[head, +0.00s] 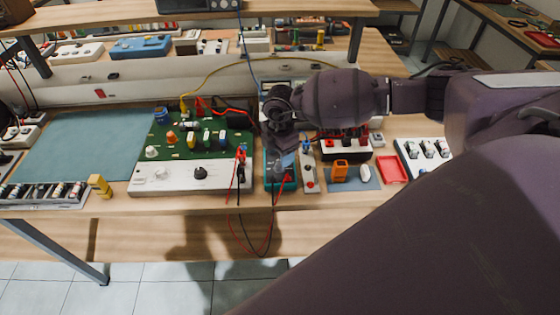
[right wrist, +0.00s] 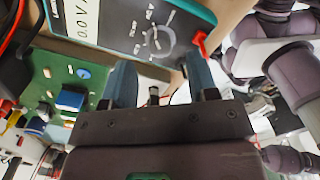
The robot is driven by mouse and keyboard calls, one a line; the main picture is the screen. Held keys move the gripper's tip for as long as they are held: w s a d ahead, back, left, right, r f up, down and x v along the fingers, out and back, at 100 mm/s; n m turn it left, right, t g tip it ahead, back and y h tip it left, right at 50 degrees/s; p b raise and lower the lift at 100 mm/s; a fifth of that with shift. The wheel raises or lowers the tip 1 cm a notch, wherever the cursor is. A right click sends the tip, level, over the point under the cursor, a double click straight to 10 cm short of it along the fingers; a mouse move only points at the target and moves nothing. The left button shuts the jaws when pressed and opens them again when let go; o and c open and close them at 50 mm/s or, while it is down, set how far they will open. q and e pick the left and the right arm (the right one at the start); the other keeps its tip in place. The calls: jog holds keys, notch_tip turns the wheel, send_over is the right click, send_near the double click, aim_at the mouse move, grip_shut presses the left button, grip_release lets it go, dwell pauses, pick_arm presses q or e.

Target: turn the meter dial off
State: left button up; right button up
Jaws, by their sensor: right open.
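The meter is a teal-edged multimeter (head: 270,184) lying near the front edge of the bench, partly hidden under my right gripper in the head view. My right gripper (head: 284,162) is over the meter. In the wrist view its two blue-grey fingers (right wrist: 160,68) are apart with nothing held, close to the dial; contact cannot be told. My left gripper is not in view.
A green circuit board (head: 205,140) with knobs is left of the meter. Red and black leads (head: 268,235) hang over the bench edge. A blue-green mat (head: 90,145) is clear.

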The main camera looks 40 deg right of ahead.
jog(key=shift+f, duration=2)
jog(key=c, duration=0.9)
